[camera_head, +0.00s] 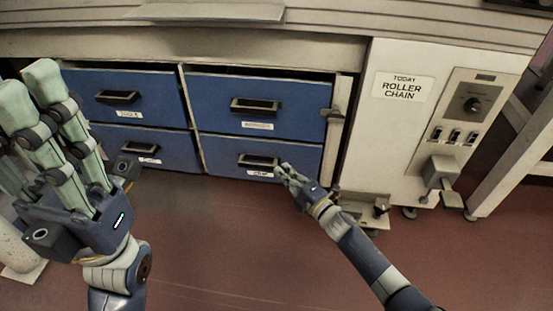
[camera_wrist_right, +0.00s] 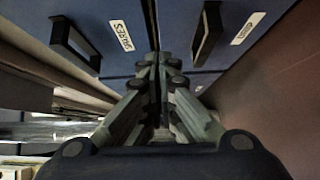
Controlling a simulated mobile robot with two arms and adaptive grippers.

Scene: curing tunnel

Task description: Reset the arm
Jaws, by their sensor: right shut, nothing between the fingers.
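My right gripper (camera_head: 296,180) is at the lower right drawer (camera_head: 225,155), in front of it near its handle (camera_head: 258,161). In the right wrist view its fingers (camera_wrist_right: 160,65) come together at the tips with nothing between them. I cannot tell whether it touches the drawer front. My left gripper (camera_head: 60,110) stands large at the left, its fingers pointing up and spread apart, with nothing seen in it. It hides part of the left drawers.
Several blue drawers with black handles fill the cabinet, including the upper right drawer (camera_head: 295,105); all look closed. A panel labelled ROLLER CHAIN (camera_head: 403,88) with a knob and switches (camera_head: 458,120) stands right. A latch (camera_head: 335,115) sits at the cabinet edge. The red floor (camera_head: 230,240) is clear.

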